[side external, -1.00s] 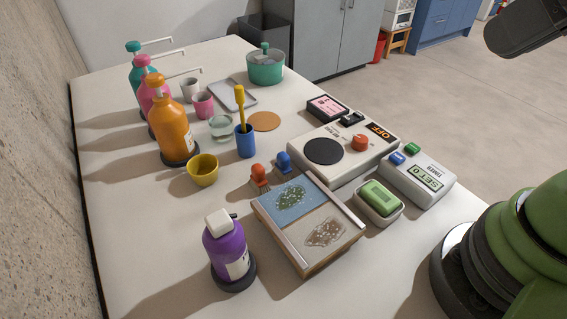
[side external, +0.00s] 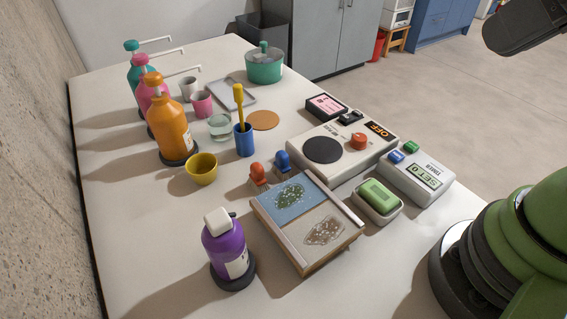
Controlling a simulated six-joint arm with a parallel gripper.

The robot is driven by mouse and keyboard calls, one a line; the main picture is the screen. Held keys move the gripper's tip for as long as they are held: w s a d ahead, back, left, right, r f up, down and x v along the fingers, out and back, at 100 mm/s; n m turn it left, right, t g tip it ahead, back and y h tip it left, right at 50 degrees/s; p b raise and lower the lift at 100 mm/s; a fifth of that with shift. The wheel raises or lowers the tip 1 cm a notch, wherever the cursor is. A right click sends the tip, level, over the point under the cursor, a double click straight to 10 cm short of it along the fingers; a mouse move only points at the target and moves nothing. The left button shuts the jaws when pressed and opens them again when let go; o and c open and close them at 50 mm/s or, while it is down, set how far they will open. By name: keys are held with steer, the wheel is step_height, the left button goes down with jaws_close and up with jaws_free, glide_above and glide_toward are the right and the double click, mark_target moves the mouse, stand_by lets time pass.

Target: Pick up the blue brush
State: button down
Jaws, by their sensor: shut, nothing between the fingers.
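A small blue piece with a rounded top, which looks like the blue brush (side external: 282,160), stands upright on the table behind the shallow tray. Its lower end is partly hidden by the tray's edge. A similar red piece (side external: 258,173) stands just to its left, apart from it. The shallow tray (side external: 335,263) has a blue panel and a pale panel, each with a speckled dirty patch. My gripper's fingers are not in this view; only parts of my arm show at the right.
A blue cup (side external: 245,141) holding a yellow brush (side external: 239,106) and a yellow cup (side external: 201,170) stand behind. A hot plate (side external: 345,143), a timer (side external: 416,174) and a green sponge in a dish (side external: 378,197) lie to the right. A purple bottle (side external: 226,249) stands front left.

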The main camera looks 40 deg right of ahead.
steer(key=c, duration=1.8)
jaws_free()
steer(key=o, duration=0.6)
steer(key=shift+c, duration=0.2)
steer(key=m+g+h, duration=0.2)
steer(key=m+g, duration=0.1)
steer(key=m, duration=2.9)
glide_above(284, 155)
steer(key=s, duration=0.3)
step_height(284, 155, down, 21)
steer(key=shift+w+x, duration=0.2)
steer(key=shift+x, duration=4.4)
